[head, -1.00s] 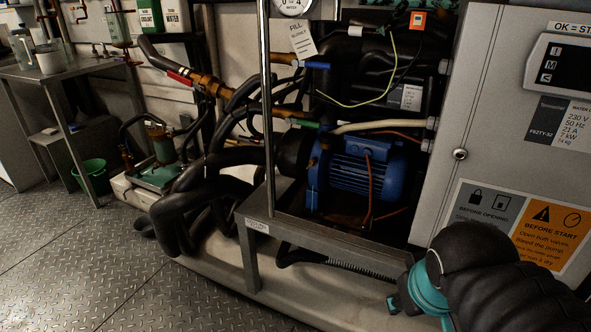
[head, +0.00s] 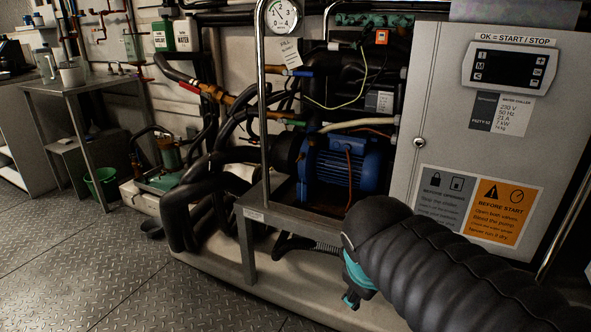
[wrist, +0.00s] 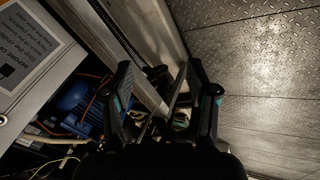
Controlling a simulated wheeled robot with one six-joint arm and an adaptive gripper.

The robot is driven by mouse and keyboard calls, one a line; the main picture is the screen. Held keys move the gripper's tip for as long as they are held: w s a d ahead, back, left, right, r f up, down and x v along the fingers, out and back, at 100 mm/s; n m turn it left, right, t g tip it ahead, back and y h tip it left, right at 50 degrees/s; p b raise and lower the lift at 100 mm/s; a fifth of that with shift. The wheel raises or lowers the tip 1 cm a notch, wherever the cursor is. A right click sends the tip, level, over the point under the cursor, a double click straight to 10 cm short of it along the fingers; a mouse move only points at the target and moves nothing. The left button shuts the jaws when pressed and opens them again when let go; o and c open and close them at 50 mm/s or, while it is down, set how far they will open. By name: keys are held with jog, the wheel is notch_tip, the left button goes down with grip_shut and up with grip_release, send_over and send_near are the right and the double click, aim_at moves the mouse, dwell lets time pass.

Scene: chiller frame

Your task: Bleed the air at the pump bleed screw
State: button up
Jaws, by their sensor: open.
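The pump with its blue motor (head: 340,168) sits inside the chiller frame, behind a grey steel rail. I cannot pick out the bleed screw on it. My gripper (head: 354,300) hangs low in front of the frame, to the front of the motor and below it, with its teal part showing. In the wrist view my gripper (wrist: 158,75) has its two dark fingers apart, with nothing held between them. The blue motor also shows in the wrist view (wrist: 85,105), left of the fingers and partly hidden by them.
The grey control cabinet (head: 440,110) with an orange "Before start" label stands right of the motor. Black hoses (head: 190,205) and a steel post (head: 263,110) stand left of it. A steel table (head: 80,85) and green bucket (head: 103,183) are far left. The plate floor (head: 90,260) is clear.

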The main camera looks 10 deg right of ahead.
jog(key=w+d+n+h+b, duration=0.2)
jog(key=w+d+n+h, duration=0.15)
jog(key=w+n, duration=0.6)
jog(key=n+t+h+b, duration=0.55)
jog(key=n+t, duration=0.45)
jog(key=n, duration=1.4)
send_near(298, 160)
jog(key=shift+y, duration=0.5)
jog(key=x, duration=0.8)
jog(key=shift+w+d+r+b, duration=0.1)
jog(key=shift+d+r+b, duration=0.2)
jog(key=shift+d+r, duration=0.1)
grip_shut()
